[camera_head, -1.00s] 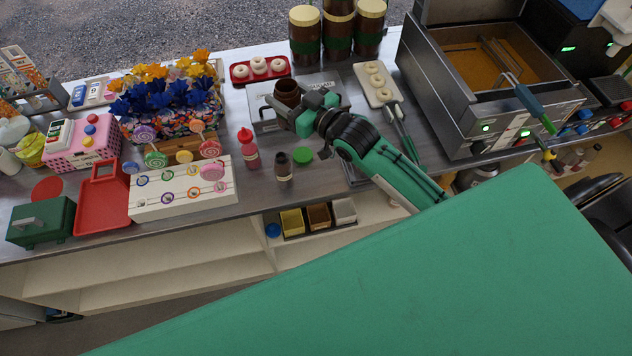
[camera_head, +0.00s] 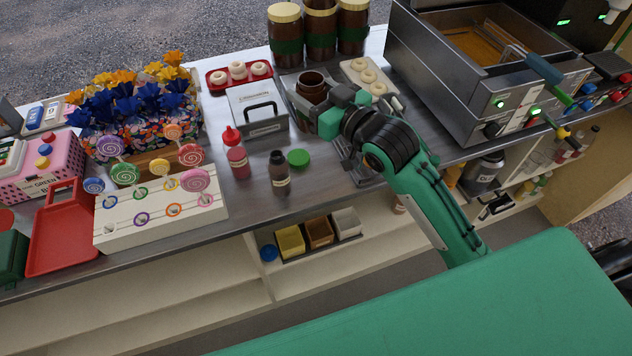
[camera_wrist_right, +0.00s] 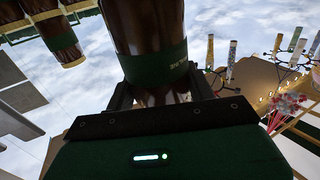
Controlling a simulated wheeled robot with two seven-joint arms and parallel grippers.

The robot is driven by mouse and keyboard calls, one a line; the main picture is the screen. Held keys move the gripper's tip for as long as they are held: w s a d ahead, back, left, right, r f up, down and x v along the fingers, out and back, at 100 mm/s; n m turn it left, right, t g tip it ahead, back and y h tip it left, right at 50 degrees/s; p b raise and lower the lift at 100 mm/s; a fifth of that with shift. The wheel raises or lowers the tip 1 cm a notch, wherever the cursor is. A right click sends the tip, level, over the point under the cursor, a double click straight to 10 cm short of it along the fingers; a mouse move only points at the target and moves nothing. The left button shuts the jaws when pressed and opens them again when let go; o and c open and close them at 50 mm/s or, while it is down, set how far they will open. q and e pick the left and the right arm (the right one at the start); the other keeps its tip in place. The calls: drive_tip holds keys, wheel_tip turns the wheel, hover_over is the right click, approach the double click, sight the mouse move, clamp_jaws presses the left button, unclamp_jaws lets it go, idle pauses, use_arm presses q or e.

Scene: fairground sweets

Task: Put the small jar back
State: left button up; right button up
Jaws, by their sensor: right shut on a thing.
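The small jar (camera_head: 312,87) is brown and open-topped, standing upright in my right gripper (camera_head: 325,108). The gripper is shut around its side. In the right wrist view the jar (camera_wrist_right: 150,30) fills the upper middle, with a dark green band and pale lettering, between the two fingers (camera_wrist_right: 160,92). Its base is mostly hidden, so I cannot tell whether it touches the counter. Three big brown jars with cream lids and green bands stand behind it; the middle one (camera_head: 320,32) is nearest in line. My left gripper is not in view.
A metal box with a black handle (camera_head: 258,118) is just left of the jar. A white doughnut tray (camera_head: 358,66) lies right of it, a red doughnut tray (camera_head: 215,80) behind left. A fryer (camera_head: 455,92) stands right. A green lid (camera_head: 298,158) and dark bottle (camera_head: 279,175) are in front.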

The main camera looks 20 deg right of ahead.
drive_tip(key=shift+f+p, duration=0.65)
drive_tip(key=shift+f, duration=9.2)
drive_tip(key=shift+f, duration=0.15)
drive_tip(key=o, duration=1)
drive_tip(key=shift+s, duration=0.1)
drive_tip(key=shift+c, duration=0.2)
